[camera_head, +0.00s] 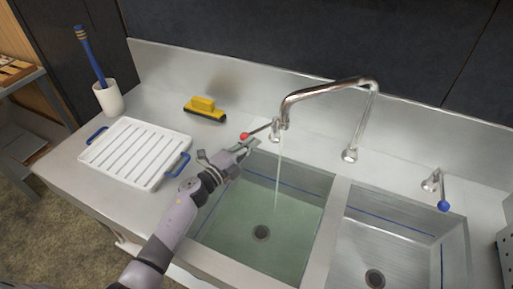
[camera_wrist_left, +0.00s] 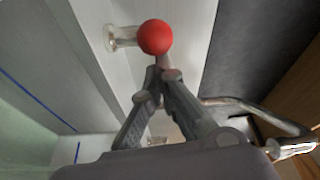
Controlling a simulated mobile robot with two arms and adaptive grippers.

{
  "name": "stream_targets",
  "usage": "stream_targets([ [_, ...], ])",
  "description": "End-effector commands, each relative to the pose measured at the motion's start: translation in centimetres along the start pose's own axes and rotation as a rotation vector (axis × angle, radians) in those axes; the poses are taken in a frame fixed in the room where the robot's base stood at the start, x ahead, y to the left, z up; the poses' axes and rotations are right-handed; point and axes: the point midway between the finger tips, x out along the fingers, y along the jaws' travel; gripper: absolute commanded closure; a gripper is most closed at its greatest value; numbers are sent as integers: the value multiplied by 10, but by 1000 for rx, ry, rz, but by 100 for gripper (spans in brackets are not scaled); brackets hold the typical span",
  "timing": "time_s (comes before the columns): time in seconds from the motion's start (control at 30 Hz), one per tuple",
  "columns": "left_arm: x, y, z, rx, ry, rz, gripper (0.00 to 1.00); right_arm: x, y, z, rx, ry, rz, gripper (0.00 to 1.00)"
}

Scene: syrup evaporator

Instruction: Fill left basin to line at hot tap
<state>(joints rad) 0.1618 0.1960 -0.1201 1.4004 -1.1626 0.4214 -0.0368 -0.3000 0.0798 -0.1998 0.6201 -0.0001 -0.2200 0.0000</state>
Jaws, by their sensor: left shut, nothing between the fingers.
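My left gripper (camera_head: 246,146) is shut and empty at the back left rim of the left basin (camera_head: 327,225). Its fingertips, also in the wrist view (camera_wrist_left: 160,72), are close to the red ball knob (camera_head: 244,136) of the hot tap lever; I cannot tell whether they touch it. The red ball also shows in the wrist view (camera_wrist_left: 155,37). A thin water stream (camera_head: 279,165) falls from the curved metal spout (camera_head: 320,89) into the left basin. Greenish water (camera_head: 285,235) covers its floor and drain. A blue line (camera_wrist_left: 30,97) runs along the basin wall. My right gripper is not in view.
The right basin (camera_head: 375,245) looks empty, with its own blue line. A blue-knobbed lever (camera_head: 443,205) stands behind it.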

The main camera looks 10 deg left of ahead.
Motion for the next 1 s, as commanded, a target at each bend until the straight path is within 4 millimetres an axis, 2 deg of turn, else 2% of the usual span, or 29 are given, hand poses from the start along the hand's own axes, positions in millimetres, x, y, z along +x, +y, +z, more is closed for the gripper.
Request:
stream_targets([
  [0.03, -1, 2, 10, 7, 34, 8, 100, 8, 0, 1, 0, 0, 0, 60],
  [0.1, -1, 3, 18, 3, 89, 16, 100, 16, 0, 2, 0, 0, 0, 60],
  [0.4, 3, -2, 42, -13, 282, 44, 100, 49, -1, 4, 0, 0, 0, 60],
  [0.63, 6, -6, 52, -14, 276, 42, 100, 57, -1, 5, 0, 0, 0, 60],
  [1.0, 7, -8, 55, -15, 275, 43, 100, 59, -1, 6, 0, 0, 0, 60],
])
